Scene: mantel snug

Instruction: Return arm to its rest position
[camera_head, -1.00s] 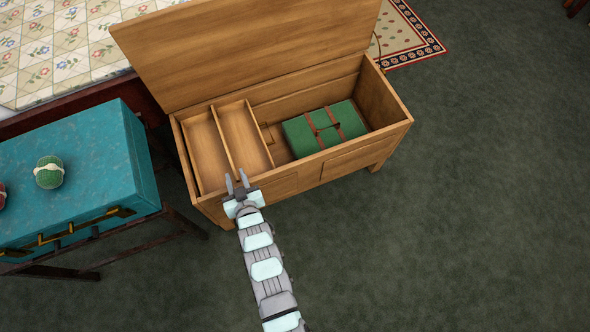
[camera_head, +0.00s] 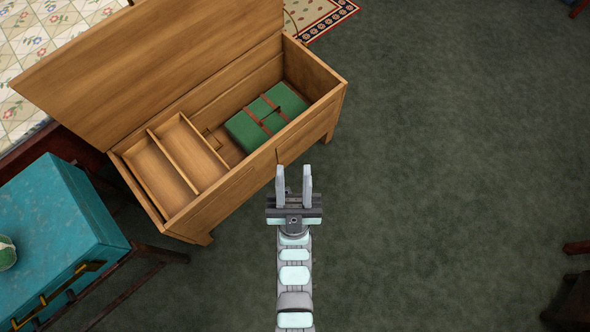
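My gripper (camera_head: 294,180) points up the picture over the bare dark carpet, just in front of the open wooden chest. Its two fingers are parallel and apart, with nothing between them. My arm runs straight down from it to the bottom edge of the picture. No rest mark or stand for the arm shows.
The open wooden chest (camera_head: 243,183) has its lid (camera_head: 160,60) raised, two empty tray compartments and a green strapped case (camera_head: 265,117) inside. A teal case (camera_head: 55,225) on a dark stand is at left, with a green ball (camera_head: 6,253) on it.

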